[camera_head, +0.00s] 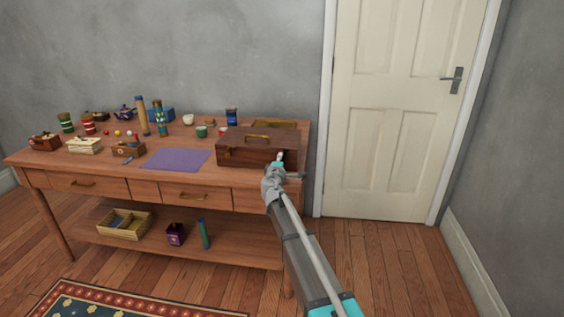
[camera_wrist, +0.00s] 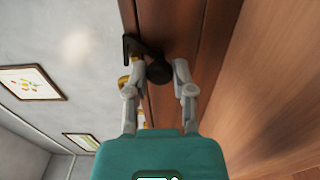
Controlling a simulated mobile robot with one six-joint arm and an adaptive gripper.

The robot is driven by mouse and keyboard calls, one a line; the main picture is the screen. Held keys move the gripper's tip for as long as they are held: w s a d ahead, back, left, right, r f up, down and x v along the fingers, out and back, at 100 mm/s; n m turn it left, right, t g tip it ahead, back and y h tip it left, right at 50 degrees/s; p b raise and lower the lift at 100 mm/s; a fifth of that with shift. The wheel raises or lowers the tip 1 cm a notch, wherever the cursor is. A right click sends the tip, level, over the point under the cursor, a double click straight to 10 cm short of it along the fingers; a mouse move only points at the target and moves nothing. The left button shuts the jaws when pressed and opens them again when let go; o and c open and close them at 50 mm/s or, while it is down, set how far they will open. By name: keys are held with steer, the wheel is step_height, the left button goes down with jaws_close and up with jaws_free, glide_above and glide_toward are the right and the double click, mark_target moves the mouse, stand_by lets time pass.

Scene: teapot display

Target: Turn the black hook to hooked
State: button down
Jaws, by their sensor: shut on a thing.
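The wooden box (camera_head: 240,154), dark brown with a brass handle on its lid, sits at the right end of the table. My gripper (camera_head: 280,160) is at the right part of the box's front. In the wrist view, the black hook (camera_wrist: 159,73) shows as a round dark knob with a thin dark arm reaching up and left, against the brown wood. The two grey fingers of my gripper (camera_wrist: 160,76) stand on either side of the knob, shut on it. The hook is too small and covered to make out in the head view.
A purple mat (camera_head: 176,159) lies left of the box. Cups, jars and small boxes stand along the left and back of the table (camera_head: 120,172). A white door (camera_head: 395,110) is to the right. The floor before the door is clear.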

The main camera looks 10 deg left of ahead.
steer(key=shift+a, duration=0.1)
steer(key=c, duration=0.5)
jaws_free()
steer(key=shift+c, duration=0.2)
steer(key=shift+o, duration=0.3)
steer(key=shift+s, duration=0.15)
steer(key=s, duration=1.1)
steer(key=shift+s+a, duration=0.15)
steer(key=shift+s, duration=0.2)
